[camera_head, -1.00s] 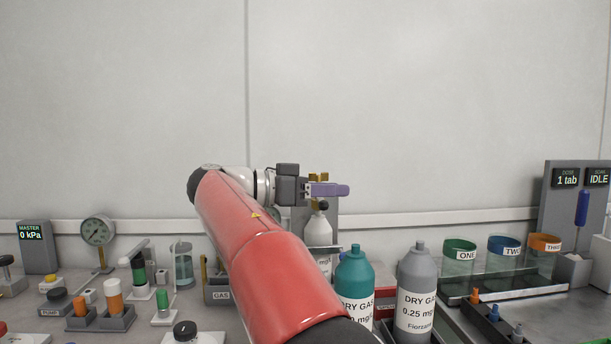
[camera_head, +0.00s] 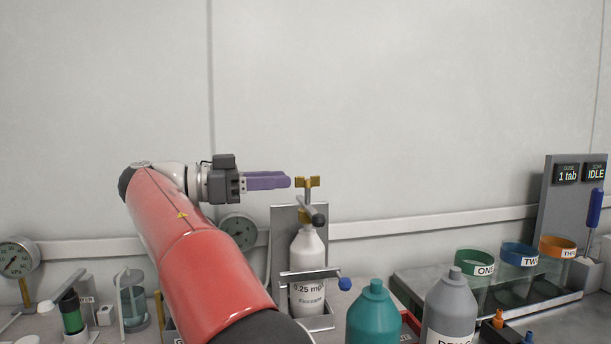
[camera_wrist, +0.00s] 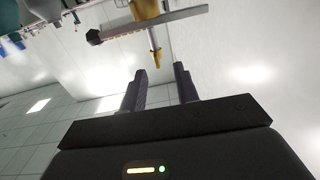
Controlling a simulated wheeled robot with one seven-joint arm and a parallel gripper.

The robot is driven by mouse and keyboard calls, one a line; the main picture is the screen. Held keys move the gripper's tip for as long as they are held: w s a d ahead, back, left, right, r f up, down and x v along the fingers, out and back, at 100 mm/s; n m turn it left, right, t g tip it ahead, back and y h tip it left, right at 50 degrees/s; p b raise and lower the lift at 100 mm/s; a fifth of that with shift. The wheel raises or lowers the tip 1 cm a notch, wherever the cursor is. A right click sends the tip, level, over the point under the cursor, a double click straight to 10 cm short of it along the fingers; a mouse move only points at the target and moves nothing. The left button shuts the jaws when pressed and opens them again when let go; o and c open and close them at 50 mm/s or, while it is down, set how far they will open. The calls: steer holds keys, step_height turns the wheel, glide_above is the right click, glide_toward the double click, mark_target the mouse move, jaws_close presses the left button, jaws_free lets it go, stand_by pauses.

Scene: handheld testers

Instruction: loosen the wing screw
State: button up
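The wing screw (camera_head: 307,183) is a brass T-shaped piece at the top of a grey stand (camera_head: 340,272) holding a white bottle (camera_head: 307,258) labelled 0.25 mg. A lever with a dark knob (camera_head: 319,219) sits just below the screw. My gripper (camera_head: 288,181) is left of the screw at about its height, its purple fingers pointing at it. In the wrist view the fingers (camera_wrist: 160,70) stand apart with nothing between them. Brass parts (camera_wrist: 155,57) and a grey bar (camera_wrist: 150,27) with a dark knob lie beyond the fingertips. I cannot tell the exact gap in depth.
Teal (camera_head: 374,312) and grey (camera_head: 449,302) canisters stand at the front right of the stand. A blue knob (camera_head: 344,284) sticks out on its right. Gauges (camera_head: 238,230) are at left, and coloured cups (camera_head: 474,262) at right.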

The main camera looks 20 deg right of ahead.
mark_target(313, 177)
steer(key=d, duration=0.2)
steer(key=s+d, duration=0.1)
steer(key=d, duration=0.4)
steer(key=shift+s+d, duration=0.2)
steer(key=shift+s, duration=0.05)
jaws_close()
